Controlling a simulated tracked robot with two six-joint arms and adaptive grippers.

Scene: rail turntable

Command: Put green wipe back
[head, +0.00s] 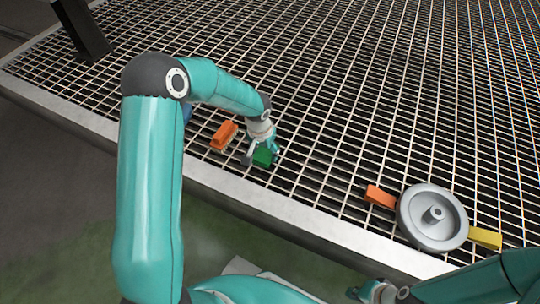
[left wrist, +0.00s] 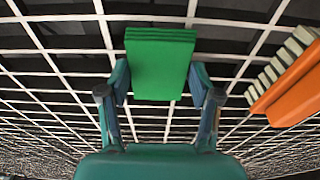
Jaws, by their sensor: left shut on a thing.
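The green wipe (head: 263,157) is a small folded green block. It is between the fingers of my left gripper (head: 261,150), which is shut on it over the grating near its front edge. In the left wrist view the wipe (left wrist: 160,65) shows layered edges at its top, with a finger of the gripper (left wrist: 160,100) on each side. I cannot tell whether the wipe touches the grating. My right gripper (head: 382,292) is at the bottom edge of the head view, in front of the grating and away from the wipe; its jaw state is unclear.
An orange brush (head: 224,135) with pale bristles lies just left of the wipe; it also shows in the left wrist view (left wrist: 290,88). The grating (head: 340,100) behind is clear.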

